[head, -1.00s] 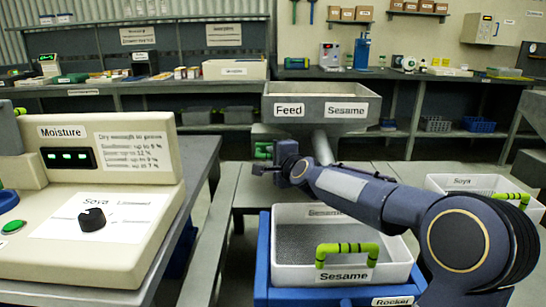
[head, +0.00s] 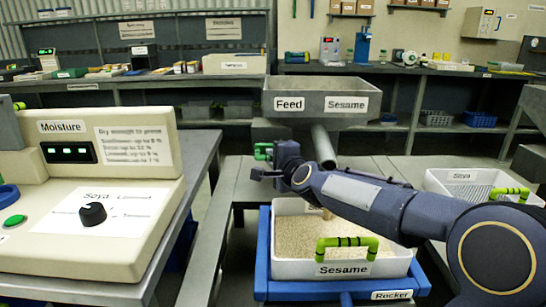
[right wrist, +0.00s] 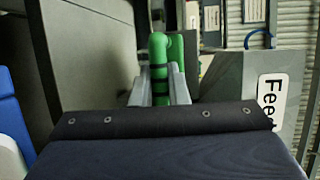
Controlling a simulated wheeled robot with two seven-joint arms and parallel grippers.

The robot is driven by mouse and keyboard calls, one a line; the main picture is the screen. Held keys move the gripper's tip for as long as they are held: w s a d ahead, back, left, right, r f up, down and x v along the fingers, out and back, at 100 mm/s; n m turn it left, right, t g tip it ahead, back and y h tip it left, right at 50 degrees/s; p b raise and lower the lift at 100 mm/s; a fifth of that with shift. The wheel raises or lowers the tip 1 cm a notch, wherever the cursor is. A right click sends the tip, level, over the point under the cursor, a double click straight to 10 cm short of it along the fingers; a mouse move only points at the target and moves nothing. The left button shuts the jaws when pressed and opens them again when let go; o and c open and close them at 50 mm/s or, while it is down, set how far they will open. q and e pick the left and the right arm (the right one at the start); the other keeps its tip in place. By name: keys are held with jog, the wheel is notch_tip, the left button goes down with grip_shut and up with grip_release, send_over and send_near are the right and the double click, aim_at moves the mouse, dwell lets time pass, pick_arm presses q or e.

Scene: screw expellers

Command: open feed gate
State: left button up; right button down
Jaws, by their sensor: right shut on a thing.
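The feed hopper (head: 322,104) is a grey trough with "Feed" and "Sesame" labels. The green feed gate handle (head: 262,151) sticks out under its left side. My right gripper (head: 266,174) is at that handle, and in the right wrist view its fingers (right wrist: 159,90) are closed around the green handle (right wrist: 158,55). Below, the white tray labelled Sesame (head: 345,269) stands on a blue rocker frame (head: 262,270) and holds a layer of tan seeds (head: 300,236). My left gripper is not in view.
A moisture meter (head: 90,190) with a dial stands on the left bench. A white Soya tray (head: 440,183) with a green handle lies to the right, partly behind my right arm. A shelf bench with goods runs along the back wall.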

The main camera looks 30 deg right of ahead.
jog(key=c, duration=1.4)
grip_release()
jog(key=v, duration=0.7)
jog(key=shift+s, duration=0.4)
